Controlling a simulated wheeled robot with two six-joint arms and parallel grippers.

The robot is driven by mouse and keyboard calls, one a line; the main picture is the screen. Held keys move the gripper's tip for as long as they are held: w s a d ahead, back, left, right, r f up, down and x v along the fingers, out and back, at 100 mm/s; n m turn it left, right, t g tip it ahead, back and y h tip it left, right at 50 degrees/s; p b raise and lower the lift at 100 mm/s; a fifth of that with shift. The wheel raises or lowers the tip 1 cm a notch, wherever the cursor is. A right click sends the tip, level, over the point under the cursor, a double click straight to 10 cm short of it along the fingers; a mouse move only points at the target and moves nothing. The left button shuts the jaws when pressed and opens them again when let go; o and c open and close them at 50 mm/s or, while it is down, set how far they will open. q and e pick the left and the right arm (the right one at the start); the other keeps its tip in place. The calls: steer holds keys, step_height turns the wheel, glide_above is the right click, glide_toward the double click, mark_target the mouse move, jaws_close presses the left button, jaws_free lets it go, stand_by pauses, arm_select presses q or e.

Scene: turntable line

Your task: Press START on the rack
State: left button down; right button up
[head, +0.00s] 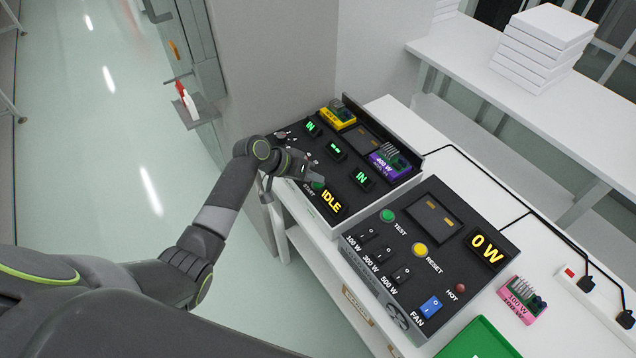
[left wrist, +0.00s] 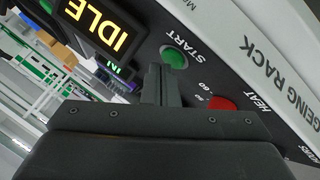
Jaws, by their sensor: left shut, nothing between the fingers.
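The rack (head: 291,137) is a dark panel on the bench, with a yellow IDLE display (head: 331,201). The green START button (head: 317,186) shows just by my left fingertips in the head view. It is clear in the left wrist view (left wrist: 175,57), beside the START label. My left gripper (head: 321,179) is shut and empty over the rack's front edge. In the left wrist view its fingertips (left wrist: 160,72) end close beside the button; I cannot tell whether they touch it. My right gripper is not in view.
A red HEAT control (left wrist: 220,103) sits near the fingers. A yellow module (head: 338,117) and a purple module (head: 390,162) sit on the rack. A second panel (head: 433,210) reads 0 W. A pink module (head: 522,299) and a green tray (head: 480,340) lie at the right.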

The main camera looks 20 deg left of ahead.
mark_target(314, 185)
arm_select(q)
steer(key=shift+f, duration=0.3)
steer(key=shift+r, duration=0.1)
stand_by(0.3)
steer(key=shift+r+p, duration=0.65)
steer(key=shift+r, duration=0.1)
step_height(314, 185, up, 5)
steer(key=p, duration=0.5)
stand_by(0.5)
